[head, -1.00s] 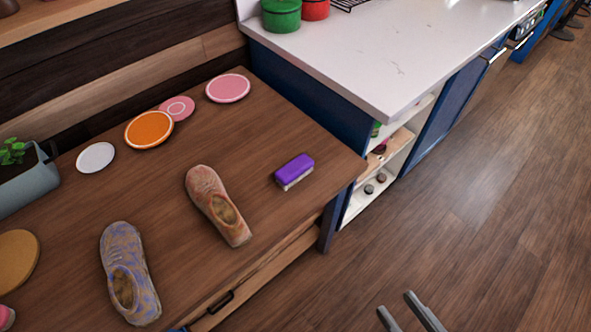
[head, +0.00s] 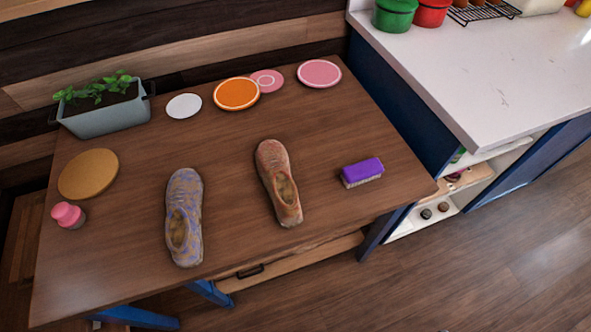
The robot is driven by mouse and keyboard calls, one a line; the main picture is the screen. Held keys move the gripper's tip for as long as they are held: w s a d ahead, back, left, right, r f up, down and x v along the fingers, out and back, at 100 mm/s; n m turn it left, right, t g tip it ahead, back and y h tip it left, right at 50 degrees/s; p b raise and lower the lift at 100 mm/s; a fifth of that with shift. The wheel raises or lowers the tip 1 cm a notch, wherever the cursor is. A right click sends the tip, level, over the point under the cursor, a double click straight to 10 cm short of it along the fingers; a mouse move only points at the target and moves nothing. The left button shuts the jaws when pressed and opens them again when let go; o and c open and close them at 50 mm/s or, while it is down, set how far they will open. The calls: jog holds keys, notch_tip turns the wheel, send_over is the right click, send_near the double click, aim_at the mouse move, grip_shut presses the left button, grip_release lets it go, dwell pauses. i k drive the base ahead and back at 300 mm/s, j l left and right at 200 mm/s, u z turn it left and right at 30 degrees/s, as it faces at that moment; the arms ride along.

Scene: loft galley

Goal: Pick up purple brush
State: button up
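The purple brush (head: 362,171) lies on the wooden table (head: 120,260) near its right edge, purple back up, with pale bristles below. It is to the right of a reddish-brown shoe (head: 279,183) and apart from it. My gripper is out of this view, so its state does not show.
A blue-purple patterned shoe (head: 184,217) is left of the other shoe. Plates, including an orange one (head: 236,93), lie along the back. A planter (head: 105,112) stands at the back left. A white counter (head: 480,90) rises at the right. Table space around the brush is clear.

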aim_at(356, 175)
jog(key=i+j, duration=0.1)
jog(key=j, duration=0.35)
jog(key=i+j, duration=0.15)
jog(key=j, duration=0.3)
jog(key=i+j+z, duration=0.1)
jog(key=j, duration=0.35)
